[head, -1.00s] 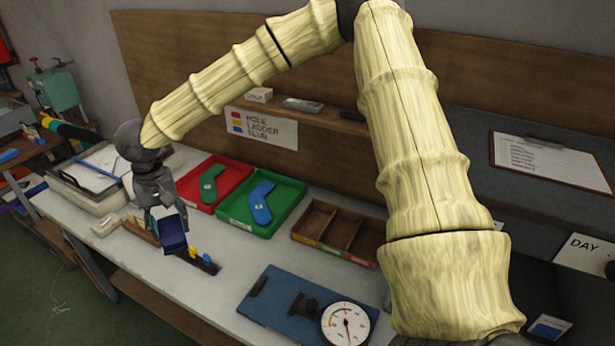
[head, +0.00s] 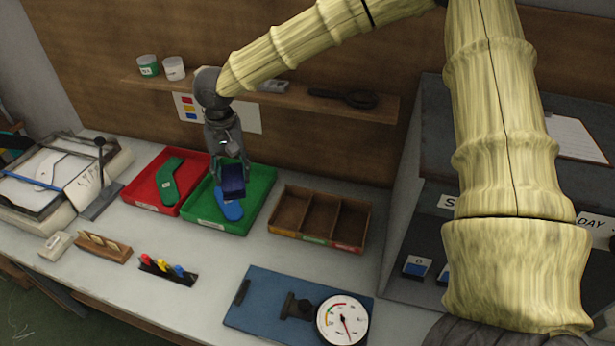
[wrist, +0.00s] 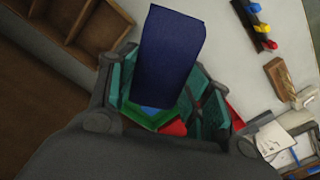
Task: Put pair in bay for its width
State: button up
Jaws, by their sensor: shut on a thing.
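My gripper (head: 231,172) is shut on a dark blue folded pair (head: 233,184), held above the green tray. The pair also fills the middle of the wrist view (wrist: 170,55), between the teal-lined fingers. A shelf unit (head: 396,278) at the right has bays. Small blue-and-white packs (head: 416,267) stand in its lower part, and a sign starting with "S" and one reading "DAY" show on it. My own arm hides part of this unit. A wooden box with three compartments (head: 281,234) stands right of the green tray and looks empty.
The green tray (head: 262,200) holds a blue sock-shaped board (head: 229,210). The red tray (head: 147,207) holds a green one (head: 168,180). A blue board with a dial gauge (head: 342,320) lies in front. Coloured clips (head: 162,266) sit front left. A wall ledge (head: 300,101) runs behind.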

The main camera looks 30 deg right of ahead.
jog(key=m, duration=0.2)
jog(key=d+f+m+p, duration=0.1)
jog(key=m, duration=0.1)
jog(key=d+m, duration=0.1)
jog(key=m, duration=0.1)
jog(key=shift+w+f+p, duration=0.15)
jog(key=shift+f+p, duration=0.05)
jog(key=shift+p, duration=0.15)
jog(key=s+d+f+m+p, duration=0.1)
jog(key=d+f+m+p, duration=0.1)
jog(key=m, duration=1)
jog(key=s+d+f+m+p, duration=0.1)
jog(key=d+f+m+p, duration=0.2)
jog(key=m, duration=0.9)
jog(key=d+f+m+p, duration=0.3)
jog(key=d+m, duration=0.4)
jog(key=m, duration=0.4)
jog(key=shift+s+d+m+p, duration=0.3)
jog(key=shift+s+m+p, duration=0.1)
jog(key=shift+p, duration=0.25)
jog(key=shift+f, duration=0.2)
jog(key=shift+f+b, duration=2.15)
jog(key=shift+f, duration=0.9)
